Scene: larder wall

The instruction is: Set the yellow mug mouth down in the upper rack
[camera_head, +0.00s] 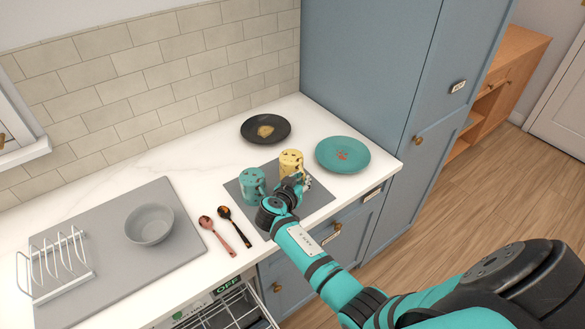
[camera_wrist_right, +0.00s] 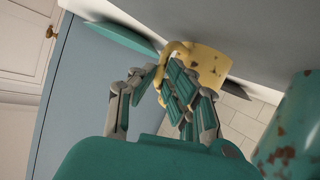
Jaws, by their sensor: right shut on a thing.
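The yellow mug (camera_head: 291,163) with dark spots stands upright on the grey mat (camera_head: 318,197), at the right of the teal mug (camera_head: 252,184). My right gripper (camera_head: 296,183) reaches it from the front. In the right wrist view the picture is turned over; the yellow mug (camera_wrist_right: 210,63) shows beyond my right gripper (camera_wrist_right: 165,82), whose fingers are shut on its handle. The teal mug (camera_wrist_right: 290,130) is close by on the right there. A white wire rack (camera_head: 237,307) shows partly in the open dishwasher below the counter. My left gripper is out of view.
A teal plate (camera_head: 336,150) and a black plate (camera_head: 259,126) lie behind the mugs. A pink spoon (camera_head: 219,236), a dark spoon (camera_head: 236,230), a grey bowl (camera_head: 149,225) and a white dish stand (camera_head: 55,262) are to the left. The tall blue cabinet (camera_head: 375,75) bounds the right.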

